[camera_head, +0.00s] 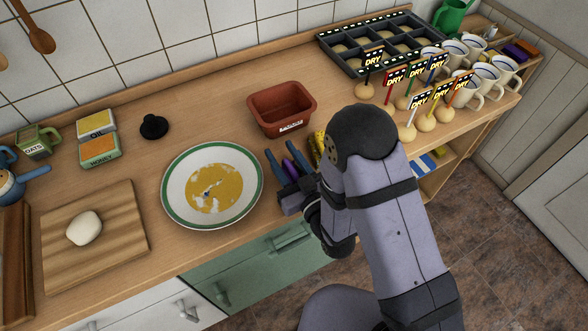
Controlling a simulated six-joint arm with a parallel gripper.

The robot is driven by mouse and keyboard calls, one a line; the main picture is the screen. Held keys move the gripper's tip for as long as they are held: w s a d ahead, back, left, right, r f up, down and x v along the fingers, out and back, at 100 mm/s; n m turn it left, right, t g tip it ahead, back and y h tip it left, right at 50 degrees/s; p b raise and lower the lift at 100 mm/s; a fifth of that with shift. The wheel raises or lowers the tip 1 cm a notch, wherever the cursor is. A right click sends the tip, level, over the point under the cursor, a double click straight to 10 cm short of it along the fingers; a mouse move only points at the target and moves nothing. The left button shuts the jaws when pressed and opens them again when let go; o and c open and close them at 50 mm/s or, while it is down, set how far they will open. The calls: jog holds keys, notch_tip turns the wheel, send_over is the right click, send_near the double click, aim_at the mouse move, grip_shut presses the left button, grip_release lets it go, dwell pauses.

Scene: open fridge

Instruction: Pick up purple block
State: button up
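A small purple block (289,168) shows between the two blue fingers of my gripper (280,157), over the front part of the wooden counter. The fingers stand apart, one on each side of the block. The gap looks wider than the block, and I see no clear contact. Whether the block rests on the counter is too small to tell. My wrist and forearm hide the counter to the right of the gripper.
A white plate with a green rim (168,198) is close left of my gripper. A red-brown tub (281,108) stands behind it. A yellow item (319,140) is partly hidden by my arm. Several DRY-labelled round pieces (364,91) and mugs (486,78) crowd the right.

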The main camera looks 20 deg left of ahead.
grip_shut()
jog(key=shift+r, duration=0.2)
notch_tip(320, 180, up, 10)
jog(key=shift+f, duration=0.2)
dwell(0.8)
